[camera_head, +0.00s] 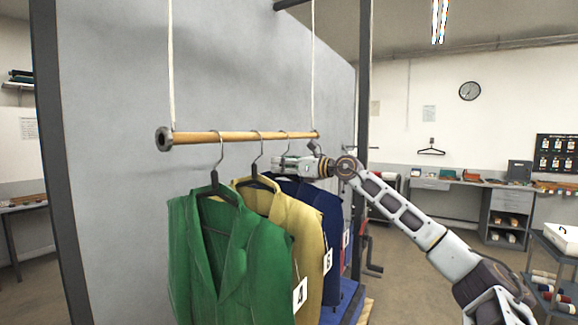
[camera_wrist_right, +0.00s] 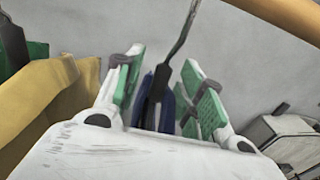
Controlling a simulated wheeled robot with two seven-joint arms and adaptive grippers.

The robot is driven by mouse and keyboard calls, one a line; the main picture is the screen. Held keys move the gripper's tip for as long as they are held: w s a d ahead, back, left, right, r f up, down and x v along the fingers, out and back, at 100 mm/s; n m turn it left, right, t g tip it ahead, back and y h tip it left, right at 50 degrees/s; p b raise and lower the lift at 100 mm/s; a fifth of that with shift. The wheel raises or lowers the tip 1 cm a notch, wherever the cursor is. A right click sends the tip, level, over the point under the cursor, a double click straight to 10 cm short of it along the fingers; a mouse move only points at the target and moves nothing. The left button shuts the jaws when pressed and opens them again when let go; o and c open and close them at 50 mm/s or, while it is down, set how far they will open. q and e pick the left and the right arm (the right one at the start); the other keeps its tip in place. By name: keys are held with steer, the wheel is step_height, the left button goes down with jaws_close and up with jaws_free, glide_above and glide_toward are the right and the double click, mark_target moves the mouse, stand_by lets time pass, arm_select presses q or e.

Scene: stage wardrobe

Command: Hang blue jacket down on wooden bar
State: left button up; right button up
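The wooden bar (camera_head: 240,136) hangs level from two white ropes. The blue jacket (camera_head: 325,205) hangs at its right part, partly hidden by the yellow jacket and my right gripper. Its thin metal hook (camera_head: 289,136) appears to be over the bar. In the wrist view the bar (camera_wrist_right: 295,15) crosses the top right corner, and the dark hanger neck (camera_wrist_right: 160,84) rises between my fingers. My right gripper (camera_wrist_right: 165,88) is open around the neck, with a gap on both sides. It also shows in the head view (camera_head: 281,162). My left gripper is out of view.
A green jacket (camera_head: 235,250) and a yellow jacket (camera_head: 309,230) hang to the left on the same bar. A grey panel (camera_head: 110,130) stands close behind. A wheeled cart (camera_head: 560,260) is at the right. Open floor lies between.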

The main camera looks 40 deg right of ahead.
steer(key=shift+v, duration=1.35)
steer(key=shift+s, duration=0.35)
steer(key=shift+v, duration=4.35)
steer(key=shift+d, duration=0.1)
